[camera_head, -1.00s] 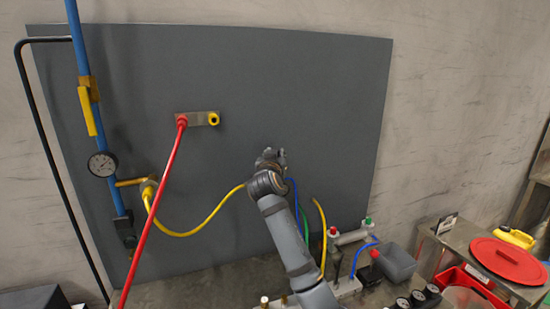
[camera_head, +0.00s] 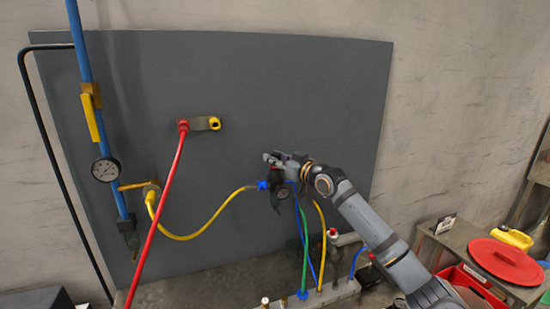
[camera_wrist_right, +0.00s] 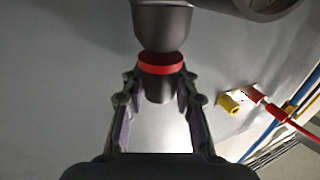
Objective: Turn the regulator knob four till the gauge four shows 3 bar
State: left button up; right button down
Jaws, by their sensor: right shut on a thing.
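My right gripper (camera_head: 275,158) is at the dark regulator (camera_head: 277,178) in front of the grey panel. In the right wrist view its fingers (camera_wrist_right: 158,80) are shut on the dark regulator knob (camera_wrist_right: 160,92), just below a red ring (camera_wrist_right: 161,63) and a dark grey body (camera_wrist_right: 162,25). A small dark gauge (camera_head: 282,195) shows on the regulator in the head view. Its needle is too small to read, and no number label can be made out. My left gripper is not in view.
A yellow hose (camera_head: 215,225) joins the regulator at a blue fitting (camera_head: 263,185). Blue, green and yellow hoses hang below it to a pale manifold (camera_head: 330,294). A red hose (camera_head: 158,215) crosses the left side. Another gauge (camera_head: 105,169) sits on the blue pipe (camera_head: 80,40).

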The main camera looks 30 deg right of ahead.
aim_at(276, 153)
jog(key=shift+n+y, duration=0.5)
jog(key=shift+y, duration=0.3)
jog(key=c, duration=1)
grip_release()
jog(key=shift+r, duration=0.2)
notch_tip(276, 153, up, 10)
jog(key=shift+f, duration=0.2)
jog(key=shift+f, duration=0.1)
